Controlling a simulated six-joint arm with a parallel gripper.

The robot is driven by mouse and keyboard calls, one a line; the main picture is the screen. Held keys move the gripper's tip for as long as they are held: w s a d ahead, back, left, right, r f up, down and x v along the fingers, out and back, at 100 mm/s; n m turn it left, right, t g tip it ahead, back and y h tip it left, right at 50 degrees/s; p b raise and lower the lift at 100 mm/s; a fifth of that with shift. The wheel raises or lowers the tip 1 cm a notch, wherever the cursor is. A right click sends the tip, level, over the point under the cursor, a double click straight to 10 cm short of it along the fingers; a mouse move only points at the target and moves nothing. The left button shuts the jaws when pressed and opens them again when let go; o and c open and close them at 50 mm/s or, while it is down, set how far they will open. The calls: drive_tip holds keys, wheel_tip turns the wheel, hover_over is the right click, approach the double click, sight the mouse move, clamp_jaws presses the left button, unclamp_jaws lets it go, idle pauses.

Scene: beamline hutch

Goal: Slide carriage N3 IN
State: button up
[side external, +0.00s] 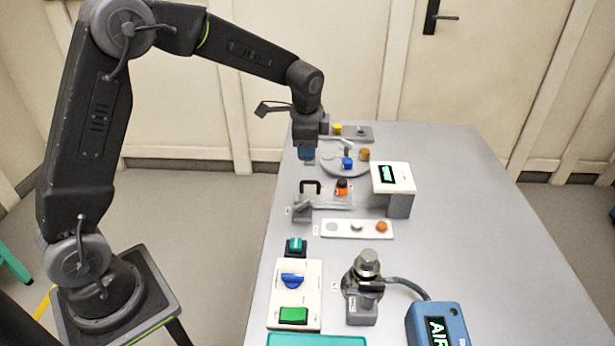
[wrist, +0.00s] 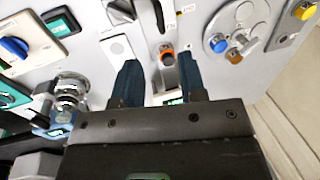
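My gripper (side external: 306,153) is above the table's far left part, beside the round disc. In the wrist view its two blue fingers (wrist: 158,84) are apart with nothing held between them. The likely carriage is an orange piece with a black top (side external: 342,187) on a pale slotted plate. It shows in the wrist view (wrist: 168,57) beyond the fingertips, apart from them. I cannot read any N3 label.
The grey disc (side external: 335,167) carries a blue knob (side external: 347,163) and an orange one (side external: 364,154). A white display box (side external: 393,177) stands right of the carriage. A white strip (side external: 343,229) with round pads lies nearer. The table's right side is clear.

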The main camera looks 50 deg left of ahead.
sight(308, 181)
drive_tip(key=f, duration=0.3)
drive_tip(key=w+a+f, duration=0.1)
drive_tip(key=f, duration=0.6)
drive_tip(key=shift+w+a+f, duration=0.2)
drive_tip(key=shift+a+f, duration=0.05)
drive_tip(key=shift+f, duration=0.05)
drive_tip(key=shift+c, duration=0.3)
clamp_jaws()
drive_tip(key=shift+w, duration=0.1)
